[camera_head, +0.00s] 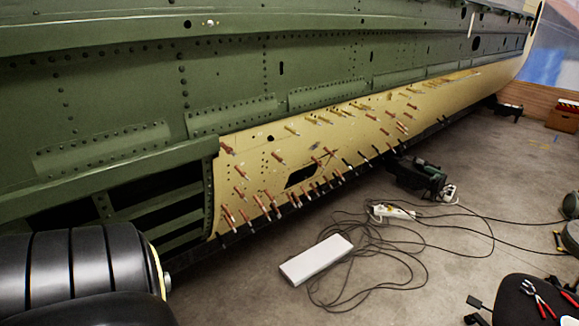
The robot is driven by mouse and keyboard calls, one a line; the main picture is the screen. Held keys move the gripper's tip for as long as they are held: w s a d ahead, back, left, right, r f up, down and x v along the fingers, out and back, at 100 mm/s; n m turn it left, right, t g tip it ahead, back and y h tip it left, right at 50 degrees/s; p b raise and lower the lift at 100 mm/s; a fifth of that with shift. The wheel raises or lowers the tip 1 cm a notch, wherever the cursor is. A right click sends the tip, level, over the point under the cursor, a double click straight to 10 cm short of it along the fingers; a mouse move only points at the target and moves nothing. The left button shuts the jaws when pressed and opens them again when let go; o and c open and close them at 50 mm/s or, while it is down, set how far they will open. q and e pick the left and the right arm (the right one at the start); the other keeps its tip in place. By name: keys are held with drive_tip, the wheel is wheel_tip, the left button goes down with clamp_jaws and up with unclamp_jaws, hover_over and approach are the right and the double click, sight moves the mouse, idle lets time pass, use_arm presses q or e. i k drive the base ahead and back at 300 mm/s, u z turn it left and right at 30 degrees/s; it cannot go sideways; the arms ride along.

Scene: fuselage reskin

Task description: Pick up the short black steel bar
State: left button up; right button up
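I cannot pick out the short black steel bar with certainty. A round black stool seat (515,300) at the bottom right carries red-handled pliers (538,297) and other small items cut off by the picture's edge. Small dark pieces (477,302) show just left of the seat, too small to tell whether they are stool parts. Neither of my grippers is in view.
A green fuselage (130,85) with a yellow skin panel (340,130) holding several pins spans the back. Tangled black cables (370,265), a white box (316,260) and a dark green machine (418,175) lie on the floor. A large black ribbed cylinder (85,265) fills the lower left.

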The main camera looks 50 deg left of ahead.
sight(292, 179)
drive_tip(key=u, duration=0.45)
drive_tip(key=i, duration=2)
drive_tip(key=u, duration=1.6)
drive_tip(key=i, duration=1.15)
drive_tip(key=u, duration=1.4)
drive_tip(key=i, duration=0.2)
drive_tip(key=u, duration=0.15)
